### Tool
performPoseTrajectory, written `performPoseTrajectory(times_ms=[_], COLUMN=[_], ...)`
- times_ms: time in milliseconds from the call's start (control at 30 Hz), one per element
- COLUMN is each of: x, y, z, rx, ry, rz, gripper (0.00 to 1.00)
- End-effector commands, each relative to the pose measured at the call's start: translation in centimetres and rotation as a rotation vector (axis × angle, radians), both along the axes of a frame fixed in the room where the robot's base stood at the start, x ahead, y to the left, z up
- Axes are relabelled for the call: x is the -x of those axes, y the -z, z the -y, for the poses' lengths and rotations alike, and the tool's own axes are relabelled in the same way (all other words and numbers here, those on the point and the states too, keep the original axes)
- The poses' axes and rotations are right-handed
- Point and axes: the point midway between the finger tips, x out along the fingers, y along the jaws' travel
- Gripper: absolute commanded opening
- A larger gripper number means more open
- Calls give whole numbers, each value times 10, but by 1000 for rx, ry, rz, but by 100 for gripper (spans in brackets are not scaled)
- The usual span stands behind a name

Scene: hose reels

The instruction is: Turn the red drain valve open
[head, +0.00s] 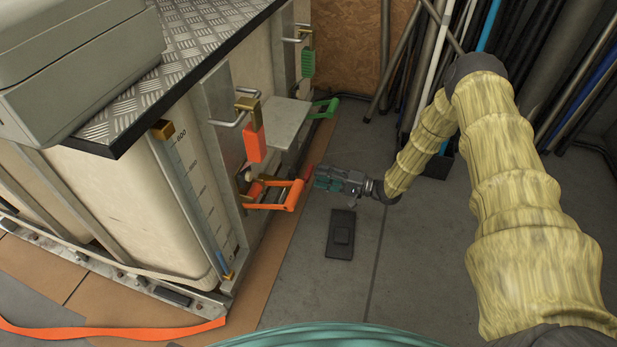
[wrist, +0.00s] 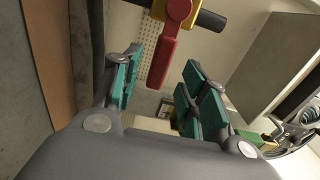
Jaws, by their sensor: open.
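The red valve lever (wrist: 165,55) hangs from a red hub on a brass-yellow valve body (wrist: 188,20) at the top of the wrist view. In the head view a small part of the red lever (head: 309,172) shows at the tank's side, just left of my gripper (head: 323,178). My gripper (wrist: 160,78) is open in the wrist view, with one teal-padded finger on each side of the lever's lower end. Whether the lever lies deep between the pads is hard to tell. The valve body is mostly hidden in the head view.
An orange ratchet handle (head: 290,196) sticks out just below and left of my gripper. A grey shelf plate (head: 274,115), a green handle (head: 325,108) and an orange tag (head: 255,143) are nearby. A dark block (head: 341,232) lies on the floor.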

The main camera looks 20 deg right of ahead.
Motion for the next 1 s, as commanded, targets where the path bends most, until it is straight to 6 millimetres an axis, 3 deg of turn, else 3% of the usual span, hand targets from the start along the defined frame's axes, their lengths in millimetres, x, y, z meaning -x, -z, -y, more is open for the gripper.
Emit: performPoseTrajectory(times_ms=[333,767,1000], x=[-25,-29,-29], y=[2,0,0], z=[-37,-43,-43], rx=[1,1,1], ry=[0,0,0], rz=[1,-1,-1], gripper=[43,43,1])
